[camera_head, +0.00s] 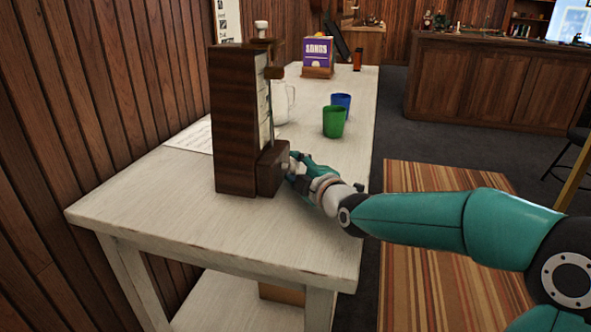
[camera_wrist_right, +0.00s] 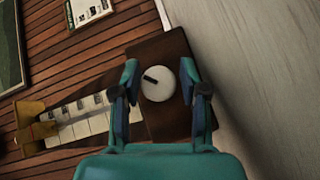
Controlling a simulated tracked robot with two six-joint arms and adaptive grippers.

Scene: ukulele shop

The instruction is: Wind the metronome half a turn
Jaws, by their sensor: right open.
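The metronome (camera_head: 235,120) stands upright on the white table, a tall dark wooden body with a pale scale on its face and a box-like base. In the right wrist view its wooden base (camera_wrist_right: 155,50) carries a round pale knob (camera_wrist_right: 158,84) with a dark bar marking. My right gripper (camera_head: 289,167) is at the front of the base in the head view. In the right wrist view my right gripper (camera_wrist_right: 158,82) is open, with one finger on each side of the knob and visible gaps to it. My left gripper is not in view.
The white table (camera_head: 135,208) holds a green cup (camera_head: 334,122), a blue cup (camera_head: 342,100), a white pitcher (camera_head: 286,100), a paper sheet (camera_head: 190,137) and a purple songs box (camera_head: 318,52). A wood-panelled wall borders the left side. The table's near part is clear.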

